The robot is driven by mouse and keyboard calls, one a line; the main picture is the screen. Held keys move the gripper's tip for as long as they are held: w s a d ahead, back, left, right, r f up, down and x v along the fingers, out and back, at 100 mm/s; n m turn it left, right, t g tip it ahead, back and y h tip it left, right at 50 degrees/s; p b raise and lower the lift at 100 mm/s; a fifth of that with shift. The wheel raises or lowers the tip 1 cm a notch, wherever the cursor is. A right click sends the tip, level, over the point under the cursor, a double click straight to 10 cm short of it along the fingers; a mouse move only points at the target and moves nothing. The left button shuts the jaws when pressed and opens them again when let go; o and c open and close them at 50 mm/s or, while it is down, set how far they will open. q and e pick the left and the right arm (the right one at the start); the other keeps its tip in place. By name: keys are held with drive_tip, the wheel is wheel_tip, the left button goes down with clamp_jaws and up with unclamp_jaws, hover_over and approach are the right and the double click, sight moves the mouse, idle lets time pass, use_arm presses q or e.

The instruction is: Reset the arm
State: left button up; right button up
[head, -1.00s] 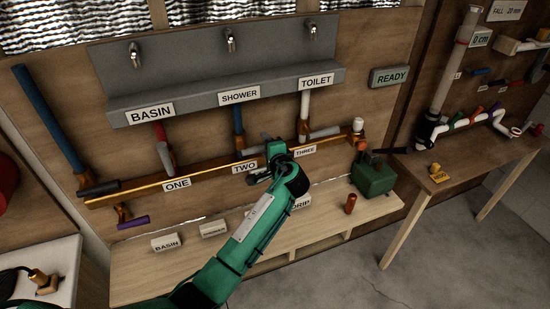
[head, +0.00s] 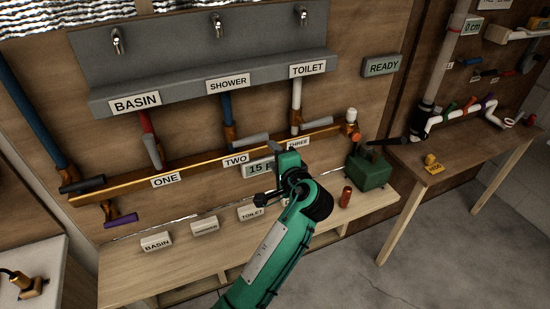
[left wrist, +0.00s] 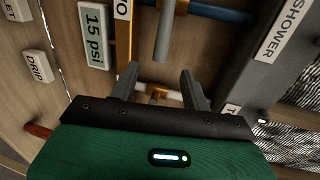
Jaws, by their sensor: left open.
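My left arm reaches up from the bottom of the head view. Its gripper (head: 268,180) is in front of the manifold board, below the copper pipe (head: 215,155) and close to the "15 psi" display (head: 257,168), which it partly covers. In the left wrist view the two fingers (left wrist: 160,88) stand apart with nothing between them. The grey lever handle (left wrist: 164,35) of a valve shows beyond the fingers, apart from them. The "15 psi" display (left wrist: 95,35) lies to the left of the fingers. My right gripper does not show in either view.
A low wooden bench (head: 165,268) carries label blocks such as "BASIN" (head: 156,242), a red-brown cylinder (head: 346,196) and a green box (head: 370,171). A grey trough (head: 200,60) is above the pipe. Another table (head: 440,175) stands right, with open floor (head: 400,270) between.

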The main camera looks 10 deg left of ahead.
use_arm(q)
drive_tip(key=s+a+f+n+g+h, duration=0.25)
drive_tip(key=s+a+f, duration=0.25)
drive_tip(key=s+f, duration=0.35)
drive_tip(key=s+a+f+n+g+h, duration=0.2)
drive_tip(key=s+a+f+n+g, duration=0.15)
drive_tip(key=s+f, duration=0.5)
drive_tip(key=s+a+f+n+g+h, duration=0.1)
drive_tip(key=s+a+n+g+h, duration=0.1)
drive_tip(key=s, duration=0.8)
drive_tip(key=s+a+f+n+g+h, duration=0.1)
drive_tip(key=s+f+g+h, duration=0.15)
drive_tip(key=s, duration=0.75)
drive_tip(key=s+f+x, duration=0.1)
drive_tip(key=s+x, duration=0.2)
drive_tip(key=x, duration=1.1)
drive_tip(key=s+x, duration=0.3)
drive_tip(key=x, duration=1)
drive_tip(key=s+a+f, duration=0.2)
drive_tip(key=s+f, duration=0.7)
drive_tip(key=f, duration=0.2)
drive_tip(key=s+a+f+g, duration=0.1)
drive_tip(key=s+a+f, duration=0.1)
drive_tip(key=s+f, duration=0.8)
drive_tip(key=shift+f, duration=0.75)
